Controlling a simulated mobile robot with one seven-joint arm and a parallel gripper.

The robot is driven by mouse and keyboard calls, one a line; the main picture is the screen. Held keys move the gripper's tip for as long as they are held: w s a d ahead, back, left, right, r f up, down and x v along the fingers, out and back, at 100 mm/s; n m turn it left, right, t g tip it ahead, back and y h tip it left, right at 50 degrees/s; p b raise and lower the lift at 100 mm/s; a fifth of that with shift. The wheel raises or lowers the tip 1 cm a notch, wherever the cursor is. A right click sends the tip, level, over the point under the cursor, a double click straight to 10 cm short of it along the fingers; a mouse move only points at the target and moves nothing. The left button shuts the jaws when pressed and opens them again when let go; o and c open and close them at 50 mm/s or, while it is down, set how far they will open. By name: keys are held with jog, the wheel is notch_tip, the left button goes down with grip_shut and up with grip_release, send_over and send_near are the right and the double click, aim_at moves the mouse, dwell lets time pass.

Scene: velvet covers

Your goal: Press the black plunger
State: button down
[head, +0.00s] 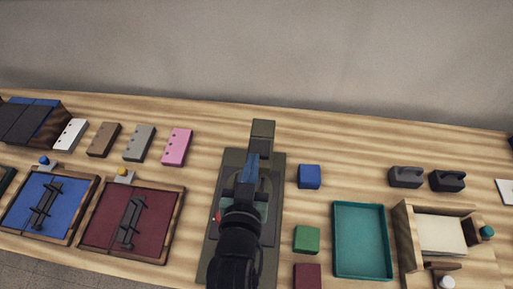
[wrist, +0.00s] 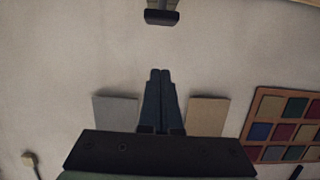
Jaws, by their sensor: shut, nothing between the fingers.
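In the head view, my gripper (head: 250,168) is above an olive-grey stand (head: 232,160) with a flat base and a square-topped post (head: 262,133) at its far end. In the wrist view, the blue-grey fingers (wrist: 160,75) are shut together and hold nothing. A small black block (wrist: 160,17) shows at the top of the wrist view, apart from the fingertips; I cannot tell whether it is the black plunger. In the head view my arm covers much of the stand, and I cannot make out the plunger there. A bit of red shows at the stand's left.
Right of the stand are a blue block (head: 309,176), a green block (head: 306,239), a dark red block (head: 307,277) and a teal tray (head: 336,245). Left are a pink block (head: 176,147) and framed blue (head: 20,205) and maroon (head: 98,225) panels. A wall stands behind.

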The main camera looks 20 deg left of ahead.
jog(key=p, duration=0.2)
send_over(257, 151)
jog(key=s, duration=0.1)
jog(key=shift+s+d+f, duration=0.1)
jog(key=shift+d+f, duration=0.1)
jog(key=shift+f, duration=0.6)
notch_tip(257, 151, down, 3)
jog(key=shift+r, duration=0.15)
jog(key=shift+f, duration=0.75)
notch_tip(257, 151, down, 4)
jog(key=b, duration=0.4)
jog(key=shift+s+r, duration=0.1)
jog(key=shift+s, duration=0.05)
